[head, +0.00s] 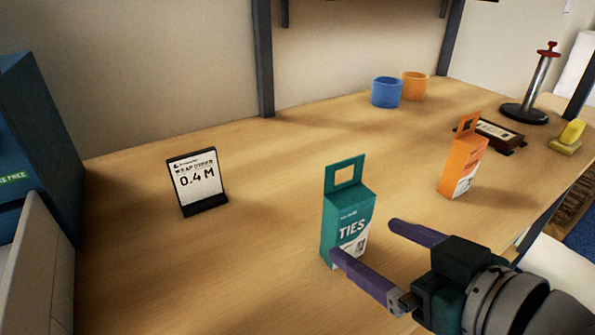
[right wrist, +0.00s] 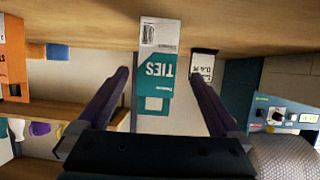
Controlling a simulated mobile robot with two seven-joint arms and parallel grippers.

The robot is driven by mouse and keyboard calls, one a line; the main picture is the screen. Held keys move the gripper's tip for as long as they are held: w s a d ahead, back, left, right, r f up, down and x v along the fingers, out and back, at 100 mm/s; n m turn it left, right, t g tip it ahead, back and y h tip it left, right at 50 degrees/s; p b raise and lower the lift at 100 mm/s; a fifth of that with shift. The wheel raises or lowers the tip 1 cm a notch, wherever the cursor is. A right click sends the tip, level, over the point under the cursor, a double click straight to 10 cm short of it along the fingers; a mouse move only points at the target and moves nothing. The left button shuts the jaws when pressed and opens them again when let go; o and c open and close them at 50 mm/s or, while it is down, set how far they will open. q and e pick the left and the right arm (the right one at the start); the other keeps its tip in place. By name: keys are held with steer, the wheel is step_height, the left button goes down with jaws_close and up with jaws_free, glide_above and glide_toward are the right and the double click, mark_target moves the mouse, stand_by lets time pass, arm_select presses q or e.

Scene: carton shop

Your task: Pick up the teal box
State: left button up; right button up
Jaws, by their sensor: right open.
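The teal box (head: 345,226) marked TIES, with a hang-tab loop on top, stands upright on the wooden table in the head view. It also shows upside down in the right wrist view (right wrist: 153,85), between my finger lines and beyond the tips. My right gripper (head: 362,254) is open with purple fingers. One fingertip overlaps the box's lower front in the head view, and the other is to the right of the box. The right wrist view also shows the open fingers (right wrist: 165,78) with nothing gripped. I cannot tell whether a finger touches the box. My left gripper is not in view.
An orange box (head: 460,167) stands to the right of the teal box. A small sign (head: 197,181) reading 0.4 M stands to its left. Blue (head: 386,92) and orange (head: 414,86) cups stand at the back. The table between the sign and teal box is clear.

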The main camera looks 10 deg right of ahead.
mark_target(354, 233)
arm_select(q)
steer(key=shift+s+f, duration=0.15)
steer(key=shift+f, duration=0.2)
arm_select(e)
steer(key=x, duration=0.2)
steer(key=shift+w+f, duration=0.2)
arm_select(q)
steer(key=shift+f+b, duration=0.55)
steer(key=shift+b, duration=0.25)
arm_select(e)
steer(key=x, duration=0.3)
steer(key=shift+w+f, duration=0.35)
steer(key=shift+f, duration=0.05)
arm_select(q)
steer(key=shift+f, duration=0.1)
arm_select(e)
steer(key=shift+w+a+f, duration=0.1)
steer(key=shift+w+f, duration=0.05)
steer(key=shift+w, duration=0.3)
steer(key=c, duration=1.4)
